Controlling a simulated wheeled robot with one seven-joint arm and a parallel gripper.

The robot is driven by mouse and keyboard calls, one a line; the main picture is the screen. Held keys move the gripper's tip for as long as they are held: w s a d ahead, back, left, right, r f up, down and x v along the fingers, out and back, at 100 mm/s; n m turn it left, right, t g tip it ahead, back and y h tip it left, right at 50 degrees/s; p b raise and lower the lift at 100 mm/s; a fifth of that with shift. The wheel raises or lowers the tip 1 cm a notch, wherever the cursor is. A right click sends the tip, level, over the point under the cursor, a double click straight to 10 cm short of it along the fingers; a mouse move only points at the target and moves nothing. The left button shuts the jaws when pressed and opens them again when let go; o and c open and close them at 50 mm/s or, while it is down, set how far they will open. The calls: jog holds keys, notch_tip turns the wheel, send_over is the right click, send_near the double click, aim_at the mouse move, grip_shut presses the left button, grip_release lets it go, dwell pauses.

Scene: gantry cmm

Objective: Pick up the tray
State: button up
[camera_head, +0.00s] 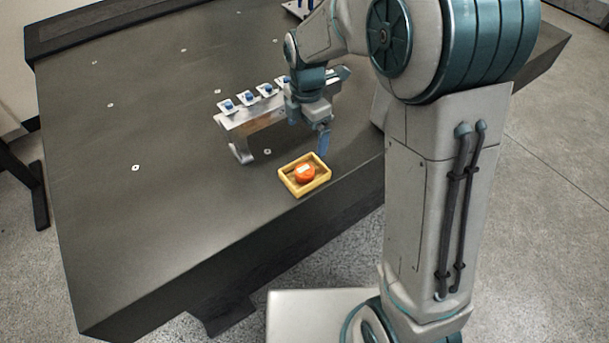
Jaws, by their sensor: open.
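The tray (291,186) is a small yellow open box near the front edge of the dark table. An orange-red round object (305,173) with a pale label lies in it. My gripper (323,142) points down just behind the tray's back right side, with its fingers a little above the tray's level. It is open and holds nothing that I can see. Only one blue finger shows clearly. I cannot tell whether it touches the tray's rim.
A grey metal rack (250,121) with several blue-topped pieces stands directly behind and left of my gripper. The dark table (160,220) is clear to the left and front left. Its front edge lies close to the tray. A white item with blue parts (299,8) lies at the back.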

send_over(304, 170)
jog(key=f, duration=0.8)
jog(key=shift+w+d+f, duration=0.25)
jog(key=shift+w+f, duration=0.1)
jog(key=f, duration=0.4)
jog(key=shift+s+a, duration=0.2)
jog(key=shift+s, duration=0.2)
jog(key=shift+f+b, duration=0.3)
jog(key=shift+f, duration=0.25)
jog(key=c, duration=0.9)
